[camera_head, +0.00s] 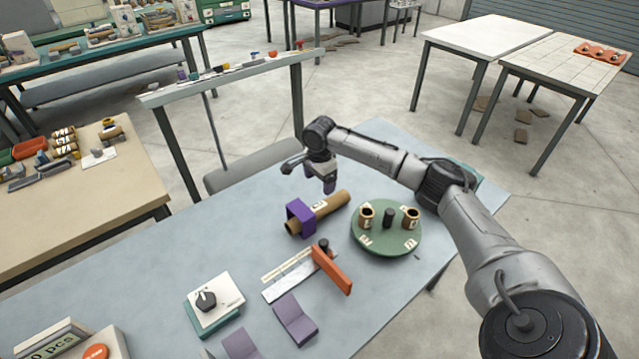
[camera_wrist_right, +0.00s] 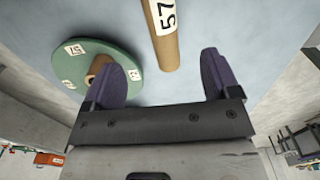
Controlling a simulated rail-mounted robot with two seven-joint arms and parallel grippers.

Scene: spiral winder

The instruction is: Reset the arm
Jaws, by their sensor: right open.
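My right gripper (camera_head: 329,187) hangs above the far part of the blue table (camera_head: 230,225), past the cardboard tube. In the right wrist view my right gripper (camera_wrist_right: 165,80) shows two purple fingers spread apart with nothing between them. The cardboard tube (camera_head: 331,204) lies with its near end in a purple holder (camera_head: 300,217). In the right wrist view the tube (camera_wrist_right: 163,35) carries a label reading 57 and lies beyond the fingers. My left gripper is not in view.
A round green plate (camera_head: 388,247) with two short tubes and a dark post stands right of the tube. An orange bar (camera_head: 332,271), a white ruled strip (camera_head: 287,276), a knob box (camera_head: 213,303) and purple angled pieces (camera_head: 295,318) lie nearer. The table's left middle is clear.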

